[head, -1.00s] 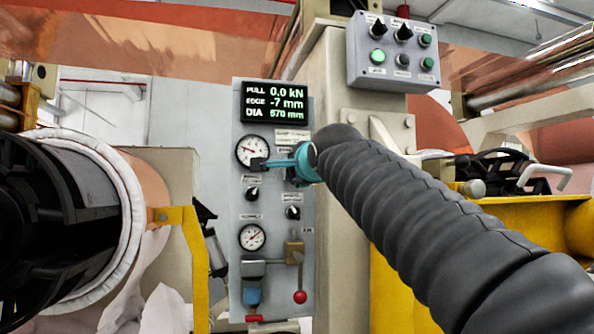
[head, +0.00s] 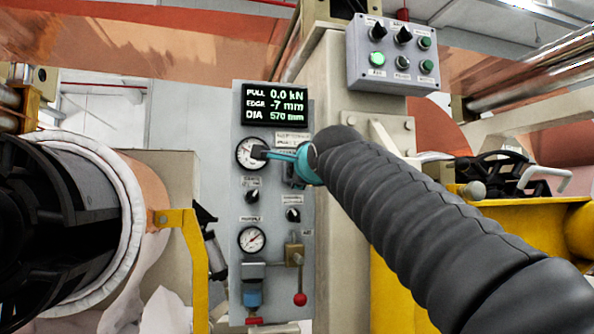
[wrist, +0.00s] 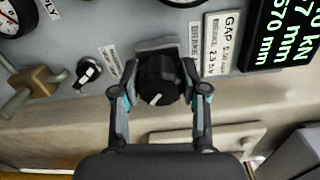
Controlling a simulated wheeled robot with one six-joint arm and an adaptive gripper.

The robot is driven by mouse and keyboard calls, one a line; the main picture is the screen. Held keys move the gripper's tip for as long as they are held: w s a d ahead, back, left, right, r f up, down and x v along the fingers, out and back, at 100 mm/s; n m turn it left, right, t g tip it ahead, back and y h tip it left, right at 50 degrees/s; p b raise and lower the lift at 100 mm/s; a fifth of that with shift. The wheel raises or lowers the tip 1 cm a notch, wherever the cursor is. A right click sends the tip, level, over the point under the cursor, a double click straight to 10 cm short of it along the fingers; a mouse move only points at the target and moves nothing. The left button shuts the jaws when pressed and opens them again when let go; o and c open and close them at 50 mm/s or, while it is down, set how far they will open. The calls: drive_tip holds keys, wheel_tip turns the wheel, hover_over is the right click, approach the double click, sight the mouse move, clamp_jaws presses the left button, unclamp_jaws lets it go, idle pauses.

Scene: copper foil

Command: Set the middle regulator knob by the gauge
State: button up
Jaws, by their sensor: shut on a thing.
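My gripper (wrist: 160,80) has its two fingers on either side of a black regulator knob (wrist: 158,86) with a white pointer mark, and is shut on it. In the head view my gripper (head: 272,155) is seen from the side, against the grey panel (head: 240,290); the held knob is hidden there. The upper round gauge (head: 245,149) is partly covered by a finger, so its needle is hard to read. In the wrist view only a sliver of a gauge (wrist: 185,2) shows above the knob.
Smaller black knobs (head: 252,196) (head: 292,214), a lower gauge (head: 251,239) and a red-balled lever (head: 299,299) sit below. The display (head: 275,104) reads PULL 0.0 kN, EDGE -7 mm, DIA 570 mm. A switch box (head: 392,60) is upper right, a large roll (head: 130,200) left.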

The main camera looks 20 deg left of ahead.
drive_tip(key=o, duration=1.1)
drive_tip(key=shift+a, duration=0.1)
drive_tip(key=shift+s+d, duration=0.35)
drive_tip(key=shift+s, duration=0.1)
drive_tip(key=v, duration=1.1)
drive_tip(key=shift+s+a, duration=0.1)
